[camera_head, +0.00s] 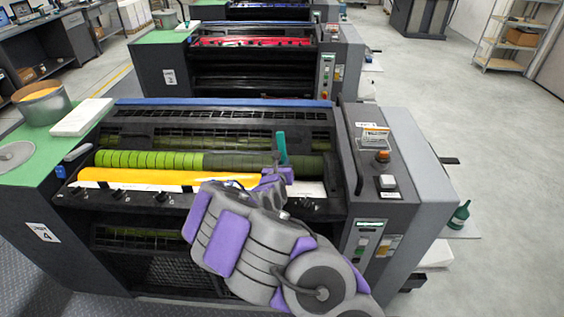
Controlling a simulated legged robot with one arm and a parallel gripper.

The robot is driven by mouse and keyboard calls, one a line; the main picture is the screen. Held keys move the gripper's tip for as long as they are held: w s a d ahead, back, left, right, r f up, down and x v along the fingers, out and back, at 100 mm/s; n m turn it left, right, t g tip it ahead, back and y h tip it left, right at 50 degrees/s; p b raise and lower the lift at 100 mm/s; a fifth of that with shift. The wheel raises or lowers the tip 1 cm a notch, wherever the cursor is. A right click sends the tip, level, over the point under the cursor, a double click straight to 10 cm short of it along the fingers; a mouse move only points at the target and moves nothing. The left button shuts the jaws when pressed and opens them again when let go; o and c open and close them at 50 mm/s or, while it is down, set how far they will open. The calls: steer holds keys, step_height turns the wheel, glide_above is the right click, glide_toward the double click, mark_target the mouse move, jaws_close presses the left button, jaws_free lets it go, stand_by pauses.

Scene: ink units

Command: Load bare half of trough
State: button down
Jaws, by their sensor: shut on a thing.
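The ink trough runs along the front of the near press, below the roller (150,160). Yellow ink (140,176) fills its left and middle part. The right end of the trough (310,188) shows pale and bare. My gripper (275,174) is over the trough near the edge of the yellow, shut on a tool with an upright teal handle (282,147). The tool's lower end is hidden by my gripper and arm, as is part of the trough front. An open can of yellow ink (42,102) stands on the green top at left.
A round grey lid (15,156) and a white pad (82,117) lie on the green top (50,150). The control box with an orange knob (382,156) rises at right. A dark green bottle (460,213) stands on a side shelf. More presses stand behind.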

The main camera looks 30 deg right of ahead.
mark_target(282, 142)
steer(key=shift+f, duration=0.35)
stand_by(1.0)
steer(key=shift+r+p, duration=0.1)
steer(key=shift+p, duration=0.25)
step_height(282, 142, up, 11)
steer(key=p, duration=1.2)
steer(key=shift+f, duration=0.3)
steer(key=shift+f+b, duration=0.1)
steer(key=shift+b, duration=0.7)
stand_by(1.0)
